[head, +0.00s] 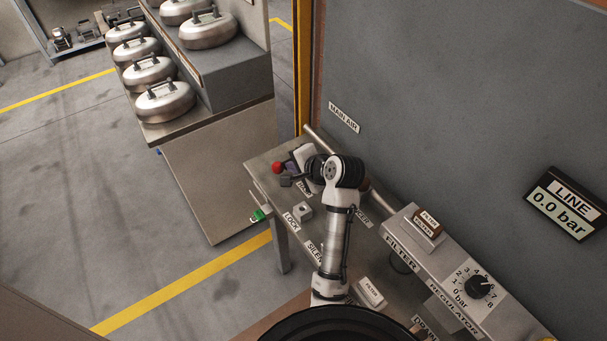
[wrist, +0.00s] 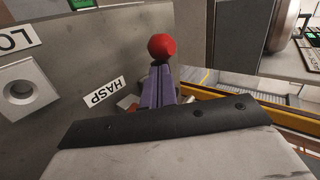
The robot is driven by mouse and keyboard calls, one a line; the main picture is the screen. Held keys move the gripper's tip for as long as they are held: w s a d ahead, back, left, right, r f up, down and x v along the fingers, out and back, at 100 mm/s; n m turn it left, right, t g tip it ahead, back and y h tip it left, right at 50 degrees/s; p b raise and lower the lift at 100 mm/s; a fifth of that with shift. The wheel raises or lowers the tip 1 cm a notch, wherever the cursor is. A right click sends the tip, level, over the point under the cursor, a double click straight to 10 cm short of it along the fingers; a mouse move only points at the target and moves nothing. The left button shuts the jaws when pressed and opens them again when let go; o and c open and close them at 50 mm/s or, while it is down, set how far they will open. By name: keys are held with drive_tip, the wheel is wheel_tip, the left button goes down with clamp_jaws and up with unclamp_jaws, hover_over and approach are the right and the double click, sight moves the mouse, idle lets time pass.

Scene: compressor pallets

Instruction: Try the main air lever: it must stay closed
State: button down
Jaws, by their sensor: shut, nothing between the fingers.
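The main air lever shows as a red ball knob (head: 277,168) at the far left end of the bench, near the MAIN AIR label (head: 344,117). The knob also shows in the wrist view (wrist: 161,46), just beyond my fingertips. The lever's shaft is mostly hidden behind my fingers. My gripper (head: 287,166) is shut and empty, its purple-grey fingers together (wrist: 157,70) at the knob. I cannot tell whether they touch it. The HASP label (wrist: 104,96) lies left of the fingers in the wrist view.
The LOCK block (head: 302,211) stands on the bench (head: 268,156), with a green item (head: 258,215) at the edge. The LINE display (head: 565,204) reads 0.0 bar. The regulator knob (head: 480,287) is at right. Metal domed lids (head: 165,102) stand on a neighbouring stand.

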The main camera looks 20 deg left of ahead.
drive_tip(key=shift+w+a, duration=0.1)
drive_tip(key=shift+a, duration=0.15)
drive_tip(key=shift+w+a+r+p, duration=0.15)
drive_tip(key=shift+a+p, duration=0.2)
drive_tip(key=shift+p, duration=0.15)
drive_tip(key=shift+w+a, duration=0.1)
drive_tip(key=shift+a, duration=0.2)
drive_tip(key=shift+f, duration=0.2)
drive_tip(key=shift+a, duration=0.1)
drive_tip(key=shift+p, duration=0.3)
